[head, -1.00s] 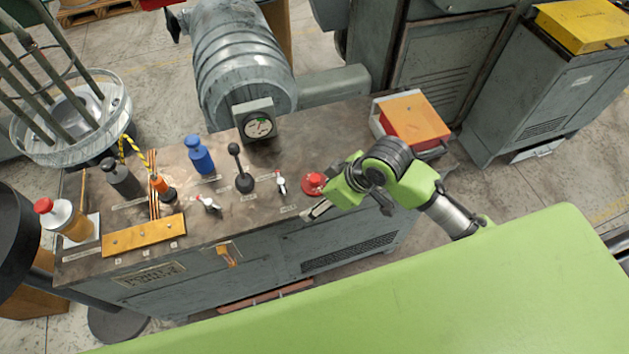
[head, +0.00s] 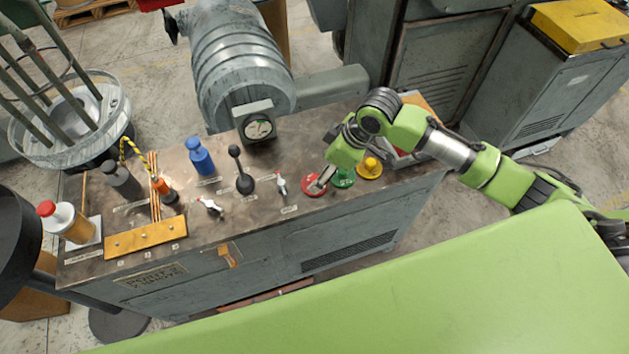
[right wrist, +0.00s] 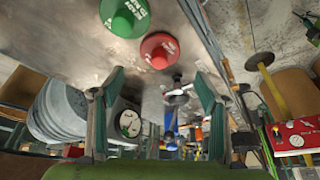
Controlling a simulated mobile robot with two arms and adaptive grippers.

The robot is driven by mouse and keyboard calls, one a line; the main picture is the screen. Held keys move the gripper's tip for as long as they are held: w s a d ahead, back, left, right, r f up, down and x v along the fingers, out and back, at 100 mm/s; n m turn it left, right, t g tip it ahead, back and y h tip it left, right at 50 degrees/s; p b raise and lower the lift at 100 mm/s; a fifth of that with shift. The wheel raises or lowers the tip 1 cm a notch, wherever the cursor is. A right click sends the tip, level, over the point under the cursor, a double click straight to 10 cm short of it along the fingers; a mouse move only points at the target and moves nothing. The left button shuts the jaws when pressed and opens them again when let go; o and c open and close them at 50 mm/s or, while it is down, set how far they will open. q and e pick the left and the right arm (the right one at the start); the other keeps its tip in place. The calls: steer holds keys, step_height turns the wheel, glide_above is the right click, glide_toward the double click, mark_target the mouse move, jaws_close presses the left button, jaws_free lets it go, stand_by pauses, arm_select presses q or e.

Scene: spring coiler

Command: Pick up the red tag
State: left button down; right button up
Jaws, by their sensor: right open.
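The red tag (head: 312,187) is a round red disc with a raised knob, lying on the brown worktop near its front edge, just right of a small white-handled lever. In the right wrist view the red tag (right wrist: 159,50) shows white lettering and lies ahead of the space between the fingers. My right gripper (head: 325,177) is over the worktop with its fingertips by the red tag, partly covering it in the head view. Its fingers are apart and nothing is between them in the right wrist view (right wrist: 157,95). My left gripper is out of view.
A green tag (head: 344,178) and a yellow tag (head: 370,168) lie right of the red one. A black knob lever (head: 241,172), a blue bottle (head: 199,156) and a gauge (head: 259,128) stand to the left.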

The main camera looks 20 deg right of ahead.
mark_target(315, 178)
steer(key=shift+p+x, duration=0.8)
steer(key=shift+x, duration=2.55)
steer(key=shift+d, duration=0.1)
steer(key=c, duration=1.2)
